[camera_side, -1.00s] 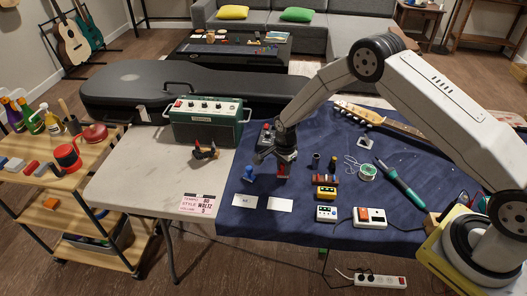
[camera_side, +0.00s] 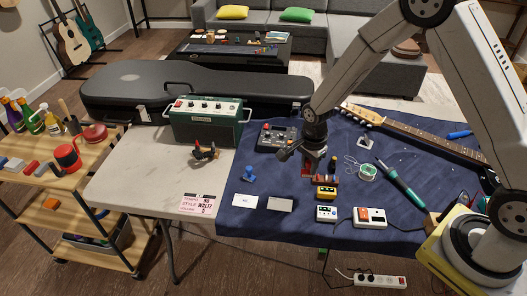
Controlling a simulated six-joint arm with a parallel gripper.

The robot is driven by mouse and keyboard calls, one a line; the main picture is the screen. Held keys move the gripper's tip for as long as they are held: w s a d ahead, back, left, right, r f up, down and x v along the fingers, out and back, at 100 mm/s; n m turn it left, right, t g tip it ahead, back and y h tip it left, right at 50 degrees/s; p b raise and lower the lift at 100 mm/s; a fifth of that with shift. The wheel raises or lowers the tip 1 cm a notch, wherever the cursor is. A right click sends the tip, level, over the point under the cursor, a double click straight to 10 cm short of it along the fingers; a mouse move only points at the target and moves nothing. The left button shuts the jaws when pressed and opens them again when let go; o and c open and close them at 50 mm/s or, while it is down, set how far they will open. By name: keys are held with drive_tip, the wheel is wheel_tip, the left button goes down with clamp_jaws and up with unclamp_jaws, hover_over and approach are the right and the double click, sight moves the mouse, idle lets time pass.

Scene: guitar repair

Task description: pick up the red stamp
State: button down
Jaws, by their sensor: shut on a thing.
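The red stamp (camera_side: 306,170) is a small red piece at the lower end of my gripper (camera_side: 309,160). My gripper is shut on it, pointing down, over the blue mat (camera_side: 225,216). The jaws hide much of the stamp, and how high it hangs above the mat is hard to tell. A blue stamp (camera_side: 248,174) stands upright on the mat to the left, apart from my gripper. Two small cards lie in front: a white one (camera_side: 244,201) and a shaded one (camera_side: 280,204).
The mat around the blue stamp is clear.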

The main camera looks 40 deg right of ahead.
drive_tip(key=shift+s+r, duration=0.3)
drive_tip(key=shift+s, duration=0.35)
drive_tip(key=shift+s+r, duration=0.3)
drive_tip(key=shift+s, duration=0.35)
drive_tip(key=shift+s+r, duration=0.3)
drive_tip(key=shift+s, duration=0.35)
drive_tip(key=c, duration=1.1)
unclamp_jaws()
clamp_jaws()
drive_tip(key=shift+c, duration=0.3)
unclamp_jaws()
clamp_jaws()
drive_tip(key=w+a+f, duration=0.6)
drive_tip(key=w+a, duration=0.1)
